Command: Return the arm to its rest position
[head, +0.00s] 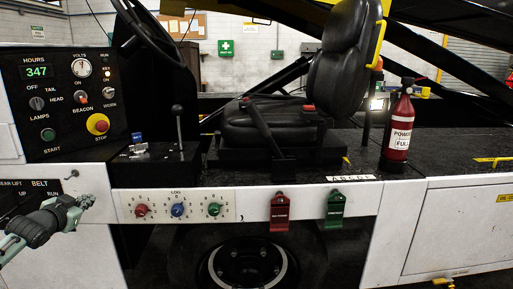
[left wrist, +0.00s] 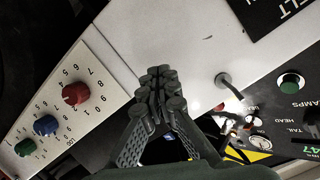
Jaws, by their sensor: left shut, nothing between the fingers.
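My left gripper (head: 86,202) comes in from the lower left in the head view, in front of the loader's white side panel, just below the dashboard (head: 70,100). Its fingers are shut with nothing between them. In the left wrist view the shut fingers (left wrist: 158,82) point up the picture over the white panel, with the row of dials to their left and the dashboard to their right. I cannot tell whether the fingertips touch the panel. My right gripper is not in view.
Near the gripper are a small toggle switch (head: 73,174), the belt control panel (head: 30,193) and a strip with red, blue and green dials (head: 178,210). Farther right are a lever (head: 178,125), a black seat (head: 340,70), red and green tags (head: 280,212) and a fire extinguisher (head: 399,130).

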